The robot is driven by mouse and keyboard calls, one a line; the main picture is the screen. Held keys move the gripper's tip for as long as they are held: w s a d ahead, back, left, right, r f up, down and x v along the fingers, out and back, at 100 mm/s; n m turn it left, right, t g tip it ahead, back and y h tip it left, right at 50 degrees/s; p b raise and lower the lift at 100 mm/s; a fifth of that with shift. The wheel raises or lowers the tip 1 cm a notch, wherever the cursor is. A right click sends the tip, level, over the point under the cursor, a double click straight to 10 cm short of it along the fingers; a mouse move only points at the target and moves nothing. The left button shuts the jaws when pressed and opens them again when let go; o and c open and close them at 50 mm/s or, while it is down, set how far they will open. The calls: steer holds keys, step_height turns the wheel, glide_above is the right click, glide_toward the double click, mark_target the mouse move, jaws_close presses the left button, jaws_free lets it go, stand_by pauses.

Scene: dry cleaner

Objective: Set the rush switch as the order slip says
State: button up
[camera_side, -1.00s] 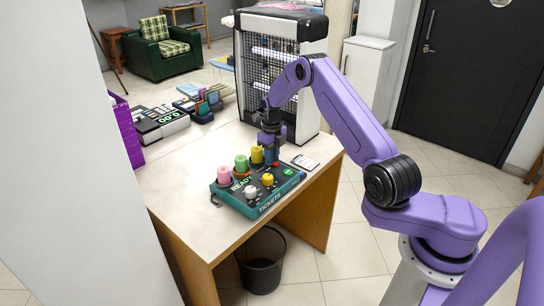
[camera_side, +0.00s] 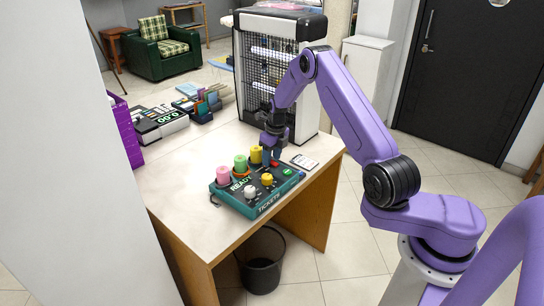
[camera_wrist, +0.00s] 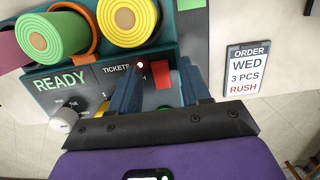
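The order slip (camera_wrist: 245,70) lies to the right in the wrist view and reads ORDER, WED, 3 PCS, RUSH, the last word in red. It also lies beside the box in the side view (camera_side: 304,162). The teal ticket box (camera_side: 230,196) stands on the counter. A red rectangular piece (camera_wrist: 161,75), seemingly the rush switch, is at its slip-side end; its setting cannot be made out. Contact cannot be told.
Pink, green and yellow ticket rolls (camera_side: 240,163) stand along the box's back. A white knob (camera_side: 250,191) and a yellow knob (camera_side: 267,179) rise from its top. A caged cabinet (camera_side: 265,65) stands behind. The counter's front left (camera_side: 180,200) is clear.

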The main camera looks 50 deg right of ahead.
mark_target(275, 165)
step_height(275, 165, up, 17)
steer(key=s, duration=0.2)
steer(key=shift+s+r, duration=0.15)
stand_by(0.4)
steer(key=s+a+r+n, duration=0.2)
steer(key=a+r+n, duration=0.1)
steer(key=a+n, duration=0.95)
steer(key=s+a+r+n, duration=0.1)
steer(key=s+a+n, duration=0.8)
steer(key=n, duration=0.2)
steer(key=s+d+n+g, duration=0.1)
steer(key=s+d+n, duration=0.1)
steer(key=s+n, duration=2.3)
steer(key=shift+s+f, duration=0.4)
steer(key=shift+s, duration=0.4)
